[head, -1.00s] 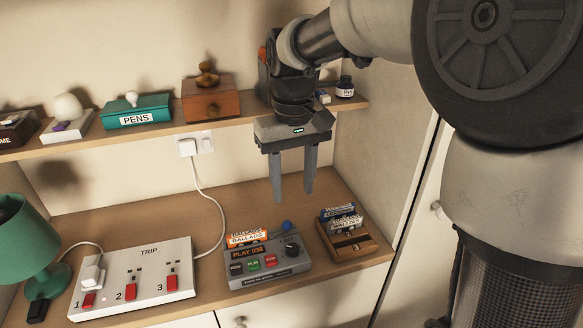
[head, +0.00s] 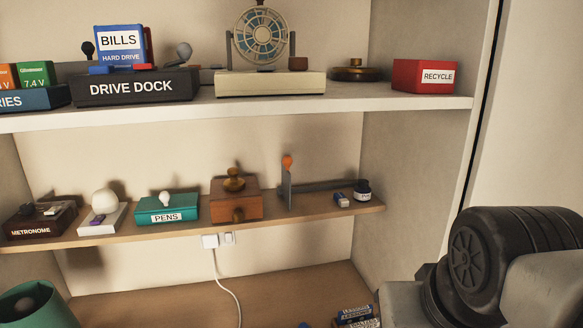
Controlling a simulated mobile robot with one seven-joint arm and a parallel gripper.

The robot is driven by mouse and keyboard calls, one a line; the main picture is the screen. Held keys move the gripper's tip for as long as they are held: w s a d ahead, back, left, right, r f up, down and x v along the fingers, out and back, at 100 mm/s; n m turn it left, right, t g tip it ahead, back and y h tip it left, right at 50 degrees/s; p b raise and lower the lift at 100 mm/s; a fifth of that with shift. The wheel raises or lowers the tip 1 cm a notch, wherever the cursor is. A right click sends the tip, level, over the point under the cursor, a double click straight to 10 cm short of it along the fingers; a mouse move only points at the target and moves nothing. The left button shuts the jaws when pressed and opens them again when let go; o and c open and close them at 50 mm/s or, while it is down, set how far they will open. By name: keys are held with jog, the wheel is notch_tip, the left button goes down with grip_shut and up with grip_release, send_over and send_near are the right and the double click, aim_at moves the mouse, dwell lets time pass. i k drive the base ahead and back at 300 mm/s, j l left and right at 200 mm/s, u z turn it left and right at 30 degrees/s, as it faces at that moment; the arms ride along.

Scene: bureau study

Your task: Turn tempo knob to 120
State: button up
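A dark brown box labelled METRONOME (head: 30,231) stands at the far left of the middle shelf in the head view. Small dark and light parts sit on its top; I cannot make out a tempo knob or any number among them. My gripper is out of view. Only part of my arm shows at the lower right, well away from the metronome.
The middle shelf (head: 285,214) also holds a white base with a ball (head: 104,210), a teal PENS box (head: 167,208), a wooden box (head: 234,202), a grey upright with an orange knob (head: 287,162) and an ink bottle (head: 363,190).

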aim_at(28, 209)
jog(key=k+j+u, duration=0.1)
jog(key=k+j, duration=0.2)
jog(key=k, duration=0.2)
jog(key=u, duration=1.45)
